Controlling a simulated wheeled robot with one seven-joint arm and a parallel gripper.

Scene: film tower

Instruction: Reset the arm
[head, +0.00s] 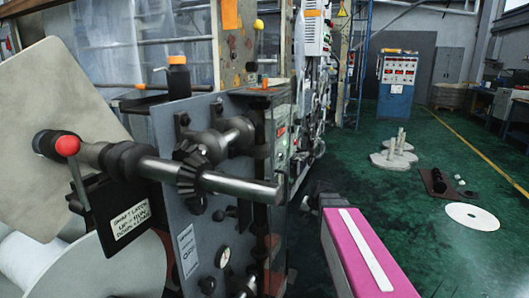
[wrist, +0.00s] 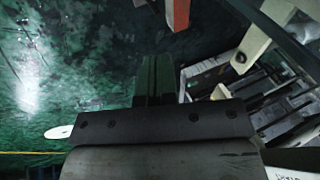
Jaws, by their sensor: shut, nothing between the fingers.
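My gripper (wrist: 155,60) shows in the wrist view as dark parallel fingers side by side, shut with nothing between them. It points away from the camera over the green floor (wrist: 60,90), clear of any object that I can make out. In the head view I cannot make out the fingers.
In the head view a grey machine (head: 185,130) with a protruding steel shaft (head: 240,187) and a red-knobbed lever (head: 68,146) fills the left. A white disc (head: 473,218) lies on the floor at right. A blue control cabinet (head: 397,85) stands at the back.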

